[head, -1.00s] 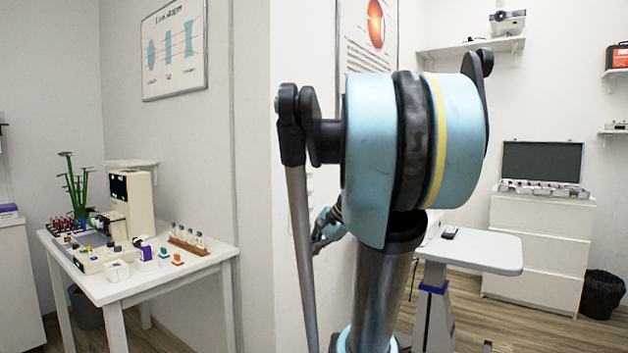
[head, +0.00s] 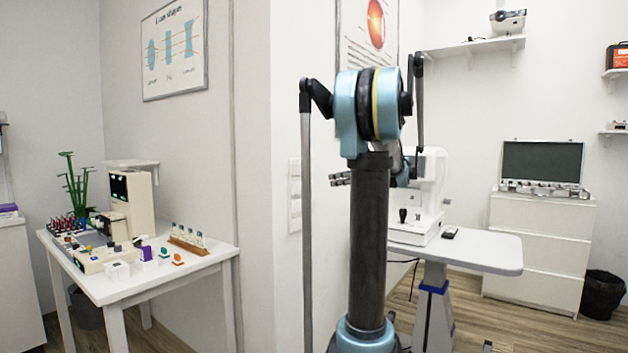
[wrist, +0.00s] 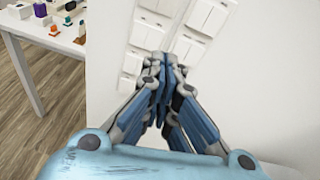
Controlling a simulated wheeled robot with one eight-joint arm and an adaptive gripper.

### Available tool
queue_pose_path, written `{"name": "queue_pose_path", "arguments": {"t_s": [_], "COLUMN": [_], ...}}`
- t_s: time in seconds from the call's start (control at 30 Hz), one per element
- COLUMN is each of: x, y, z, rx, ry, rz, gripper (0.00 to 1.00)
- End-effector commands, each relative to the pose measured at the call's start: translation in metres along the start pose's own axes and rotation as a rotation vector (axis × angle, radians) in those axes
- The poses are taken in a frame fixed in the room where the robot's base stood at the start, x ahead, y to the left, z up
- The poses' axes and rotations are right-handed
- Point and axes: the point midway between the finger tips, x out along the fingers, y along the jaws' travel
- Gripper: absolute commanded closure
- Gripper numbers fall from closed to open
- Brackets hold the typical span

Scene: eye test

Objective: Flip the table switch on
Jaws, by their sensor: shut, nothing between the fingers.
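White wall switches (head: 295,194) are set in a vertical strip on the near edge of the white wall in the head view. In the wrist view, several white switch plates (wrist: 205,17) show on the wall, some with paired rockers. Which one is the table switch, and its on or off state, I cannot tell. My gripper (wrist: 165,64) is shut and empty, its fingertips in front of the lower plates and partly covering them. Contact cannot be told. In the head view, my gripper (head: 340,179) is right of the switch strip, partly behind my arm.
A grey-topped instrument table (head: 490,250) stands right of my arm, bearing a white eye instrument (head: 432,190). A white table (head: 150,287) with optical parts is at left. A white drawer unit (head: 535,245) and a black bin (head: 603,293) stand at far right.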

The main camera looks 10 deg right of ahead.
Motion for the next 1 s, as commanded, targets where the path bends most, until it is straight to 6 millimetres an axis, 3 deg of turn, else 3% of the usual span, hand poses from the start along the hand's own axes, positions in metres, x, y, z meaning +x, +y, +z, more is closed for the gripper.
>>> {"name": "queue_pose_path", "arguments": {"t_s": [0.1,0.27,0.73,1.0], "x": [-0.007,-0.013,-0.011,0.021], "y": [-0.026,-0.042,-0.044,-0.045], "z": [0.006,0.011,0.012,0.015], "rx": [0.073,0.126,0.134,0.133], "ry": [-0.049,-0.085,-0.091,-0.091], "rz": [-0.025,-0.039,-0.040,-0.038], "gripper": [1.00,1.00,1.00,1.00]}}
